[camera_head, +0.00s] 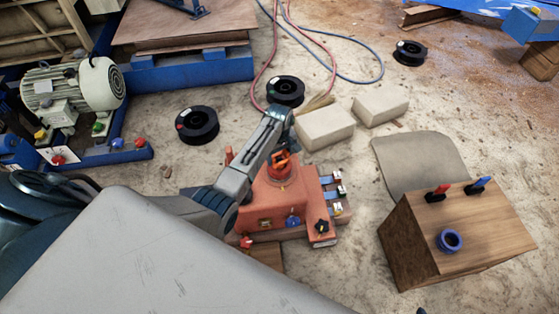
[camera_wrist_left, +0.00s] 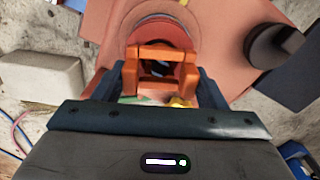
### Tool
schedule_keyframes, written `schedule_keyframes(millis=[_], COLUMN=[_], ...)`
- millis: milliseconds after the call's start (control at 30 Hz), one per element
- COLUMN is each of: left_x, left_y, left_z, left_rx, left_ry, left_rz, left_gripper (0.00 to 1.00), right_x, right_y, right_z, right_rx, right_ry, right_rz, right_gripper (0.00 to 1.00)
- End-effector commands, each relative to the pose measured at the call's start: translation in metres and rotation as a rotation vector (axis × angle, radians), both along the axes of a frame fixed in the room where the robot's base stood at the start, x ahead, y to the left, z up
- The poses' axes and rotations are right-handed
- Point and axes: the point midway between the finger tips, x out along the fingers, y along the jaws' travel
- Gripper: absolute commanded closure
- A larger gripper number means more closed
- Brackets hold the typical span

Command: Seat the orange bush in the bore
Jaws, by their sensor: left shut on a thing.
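The orange bush (camera_head: 284,160) is in the jaws of my left gripper (camera_head: 281,153). In the left wrist view the bush (camera_wrist_left: 131,75) shows as an orange frame between the dark fingers of the gripper (camera_wrist_left: 158,88). It is over the round raised boss (camera_wrist_left: 160,28) on top of the red housing (camera_head: 272,204). The bush overlaps the bore area in both views, so I cannot tell how deep it sits or whether it touches the rim. My right gripper is not in view.
A wooden block (camera_head: 430,262) at right carries a blue ring (camera_head: 450,241) and red and blue upright pieces. Pale blocks (camera_head: 325,127), black spools (camera_head: 197,124) and hoses lie behind the housing. A motor (camera_head: 75,90) stands at left. Bare floor lies right of the housing.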

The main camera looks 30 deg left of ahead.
Motion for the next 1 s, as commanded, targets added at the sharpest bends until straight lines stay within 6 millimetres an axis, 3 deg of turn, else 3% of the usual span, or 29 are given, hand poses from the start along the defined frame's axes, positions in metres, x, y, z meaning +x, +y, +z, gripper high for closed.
schedule_keyframes(millis=[133, 500, 533, 633, 1000], left_x=[0.000, 0.000, 0.000, 0.000, 0.000], left_y=[0.000, 0.000, 0.000, 0.000, 0.000], left_z=[-0.022, -0.026, -0.027, -0.026, -0.020], left_rx=[0.000, 0.000, 0.000, 0.000, -0.001], left_ry=[0.000, 0.000, 0.000, 0.000, -0.001], left_rz=[0.000, -0.001, -0.001, -0.001, -0.001], left_gripper=[0.65, 0.65, 0.33, 0.13, 0.13], right_x=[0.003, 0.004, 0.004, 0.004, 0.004], right_y=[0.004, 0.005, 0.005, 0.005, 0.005], right_z=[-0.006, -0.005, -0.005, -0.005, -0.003], right_rx=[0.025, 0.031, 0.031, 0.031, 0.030], right_ry=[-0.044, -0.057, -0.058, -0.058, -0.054], right_rz=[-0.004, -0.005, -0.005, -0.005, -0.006], right_gripper=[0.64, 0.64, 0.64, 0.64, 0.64])
